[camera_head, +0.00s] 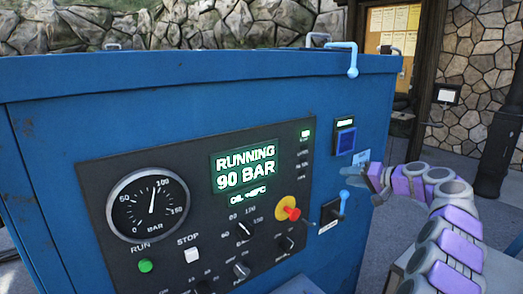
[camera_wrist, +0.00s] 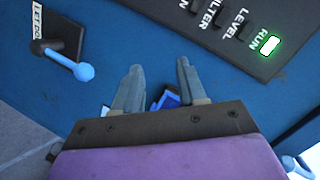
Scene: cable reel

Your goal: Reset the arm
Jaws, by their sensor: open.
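My purple and grey arm reaches in from the right in the head view. My gripper (camera_head: 374,180) is in front of the right part of the blue machine (camera_head: 60,100), just right of a small blue-handled lever (camera_head: 343,202). In the wrist view the fingers of my gripper (camera_wrist: 160,70) are apart, with nothing held between them. A blue square (camera_wrist: 168,98) shows behind and between the fingers. The blue-handled lever (camera_wrist: 75,64) is to their left, apart from them.
The dark control panel (camera_head: 175,235) has a gauge (camera_head: 148,205), a lit display reading RUNNING 90 BAR (camera_head: 243,168), knobs and a red-and-yellow button (camera_head: 288,208). A light blue handle (camera_head: 352,62) sits on the top edge. Paved ground and a stone wall lie to the right.

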